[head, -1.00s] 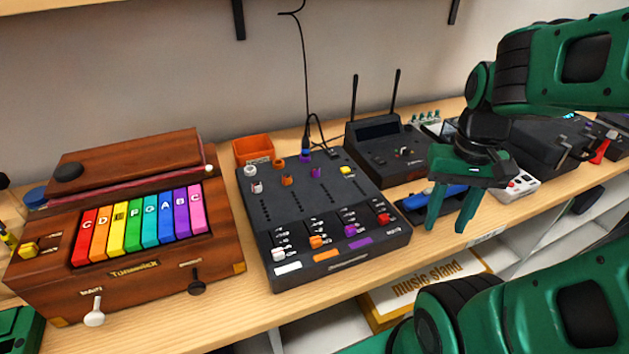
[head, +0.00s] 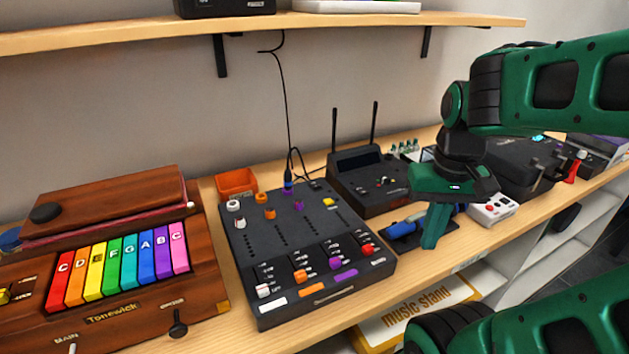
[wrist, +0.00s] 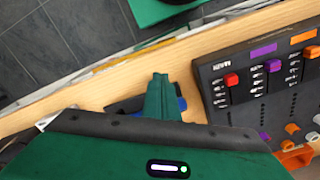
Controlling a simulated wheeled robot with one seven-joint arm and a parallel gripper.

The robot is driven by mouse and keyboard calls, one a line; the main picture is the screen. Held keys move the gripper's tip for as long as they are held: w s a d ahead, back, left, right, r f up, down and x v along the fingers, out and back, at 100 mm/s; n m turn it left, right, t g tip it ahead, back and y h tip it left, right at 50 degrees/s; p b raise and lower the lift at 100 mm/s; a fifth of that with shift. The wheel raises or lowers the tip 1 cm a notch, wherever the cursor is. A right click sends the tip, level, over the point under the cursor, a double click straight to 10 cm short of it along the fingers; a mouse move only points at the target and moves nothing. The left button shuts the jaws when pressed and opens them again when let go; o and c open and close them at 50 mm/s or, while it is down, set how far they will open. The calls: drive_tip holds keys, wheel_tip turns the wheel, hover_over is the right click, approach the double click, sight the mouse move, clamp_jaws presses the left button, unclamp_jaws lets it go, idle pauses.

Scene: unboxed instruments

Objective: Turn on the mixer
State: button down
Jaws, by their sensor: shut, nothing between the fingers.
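The mixer (head: 312,232) is a black box on the wooden shelf, left of my gripper in the head view. It has white, orange, purple and red fader caps along its front, coloured knobs at the back and a yellow button (head: 328,203) at its back right. In the wrist view the mixer (wrist: 262,103) is at the right, with the red fader cap (wrist: 231,80) nearest my fingers. My gripper (head: 431,240) is shut and empty, pointing down over the shelf right of the mixer. Its closed fingers also show in the wrist view (wrist: 160,90).
A blue object on a dark pad (head: 405,228) lies beneath my fingers. A black receiver with two antennas (head: 367,180) stands behind. A toy keyboard (head: 120,260) stands left of the mixer, and an orange bin (head: 236,184) behind it. A cable (head: 288,130) hangs down to the mixer.

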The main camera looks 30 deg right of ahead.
drive_tip(key=w+a+r+n+t, duration=0.1)
drive_tip(key=w+r, duration=0.2)
drive_tip(key=w, duration=0.3)
drive_tip(key=w+a+r+n, duration=0.1)
drive_tip(key=w+r+n, duration=0.1)
drive_tip(key=w+r, duration=0.3)
wheel_tip(320, 180, up, 6)
drive_tip(key=n+t, duration=0.2)
drive_tip(key=n, duration=0.1)
hover_over(316, 186)
drive_tip(key=s, duration=0.3)
drive_tip(key=shift+w+r+g, duration=0.1)
drive_tip(key=shift+w+g, duration=0.05)
drive_tip(key=shift+g, duration=0.15)
drive_tip(key=x, duration=0.8)
drive_tip(key=s+x, duration=0.1)
drive_tip(key=x, duration=0.3)
drive_tip(key=shift+w+f, duration=0.1)
drive_tip(key=shift+f, duration=0.9)
drive_tip(key=shift+f, duration=0.1)
